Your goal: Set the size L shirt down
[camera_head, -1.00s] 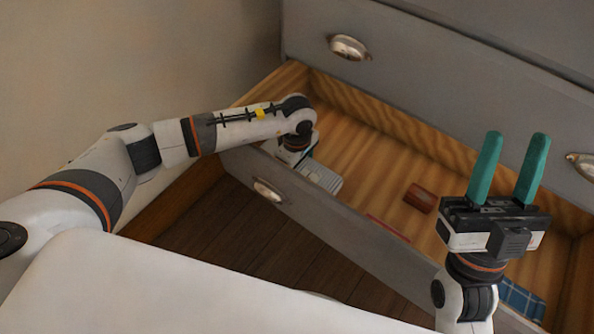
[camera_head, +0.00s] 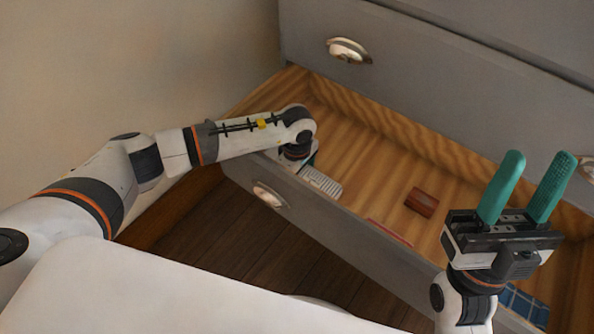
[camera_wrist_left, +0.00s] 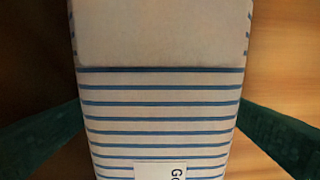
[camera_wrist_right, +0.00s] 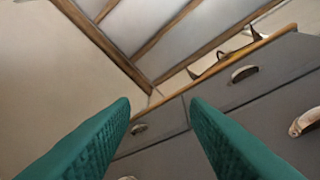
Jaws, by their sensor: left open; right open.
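A folded white shirt with blue stripes (camera_wrist_left: 160,105) fills the middle of the left wrist view, with part of a white label at its lower edge. Its size cannot be read. In the head view the striped shirt (camera_head: 320,182) shows inside the open drawer, by the front wall. My left gripper (camera_wrist_left: 160,130) is open, with one green finger at each side of the shirt; I cannot tell whether they touch it. In the head view the left arm hides most of that hand. My right gripper (camera_head: 527,187) is open and empty, fingers pointing up, over the drawer's right part.
The open wooden drawer (camera_head: 375,125) has a grey front (camera_head: 335,225). A dark red item (camera_head: 421,202), a thin red item (camera_head: 388,232) and a blue checked cloth (camera_head: 525,303) lie in it. The grey dresser face (camera_head: 440,85) rises behind. The drawer's middle floor is mostly bare.

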